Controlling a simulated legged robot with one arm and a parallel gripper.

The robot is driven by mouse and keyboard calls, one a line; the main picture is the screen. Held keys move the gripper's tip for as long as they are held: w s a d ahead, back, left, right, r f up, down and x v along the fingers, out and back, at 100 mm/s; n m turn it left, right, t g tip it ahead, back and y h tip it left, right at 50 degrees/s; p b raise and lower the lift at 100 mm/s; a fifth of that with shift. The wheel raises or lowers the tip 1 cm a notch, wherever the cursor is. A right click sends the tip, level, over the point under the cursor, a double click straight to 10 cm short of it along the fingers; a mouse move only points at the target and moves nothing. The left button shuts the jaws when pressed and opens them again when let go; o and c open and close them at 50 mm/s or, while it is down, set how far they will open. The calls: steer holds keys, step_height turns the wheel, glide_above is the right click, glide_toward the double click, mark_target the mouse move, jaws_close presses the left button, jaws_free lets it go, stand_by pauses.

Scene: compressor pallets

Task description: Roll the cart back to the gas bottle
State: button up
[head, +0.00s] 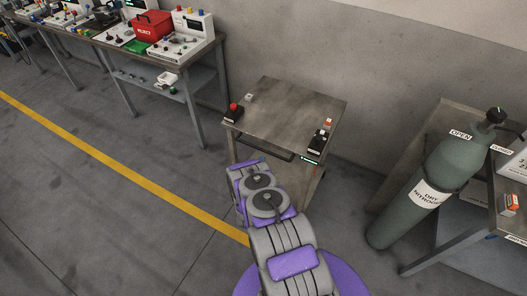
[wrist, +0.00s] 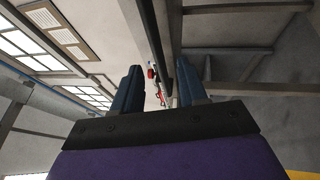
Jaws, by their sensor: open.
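The cart (head: 285,108) is a grey metal table on legs, standing against the wall in the head view. A dark handle bar (head: 264,150) runs along its near edge. The gas bottle (head: 430,190), green and labelled dry nitrogen, stands to the right with a gap between it and the cart. My gripper (wrist: 159,66) is open, its two blue fingers apart in the wrist view. A dark bar (wrist: 152,30), probably the handle, shows between the fingers; I cannot tell whether they touch it. In the head view my arm reaches the handle's left end and hides the fingers.
A red-button box (head: 233,113) and a black device (head: 319,141) sit on the cart's corners. A long bench (head: 150,62) with a red box (head: 153,26) stands left. A side table (head: 465,216) stands by the bottle. The floor left of the yellow line (head: 130,168) is clear.

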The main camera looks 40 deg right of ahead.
mark_target(264, 151)
steer(key=b+x, duration=0.1)
steer(key=x, duration=0.6)
steer(key=shift+w+d+r+b, duration=0.1)
steer(key=shift+d+b, duration=0.05)
steer(key=shift+b, duration=0.25)
jaws_close()
stand_by(0.3)
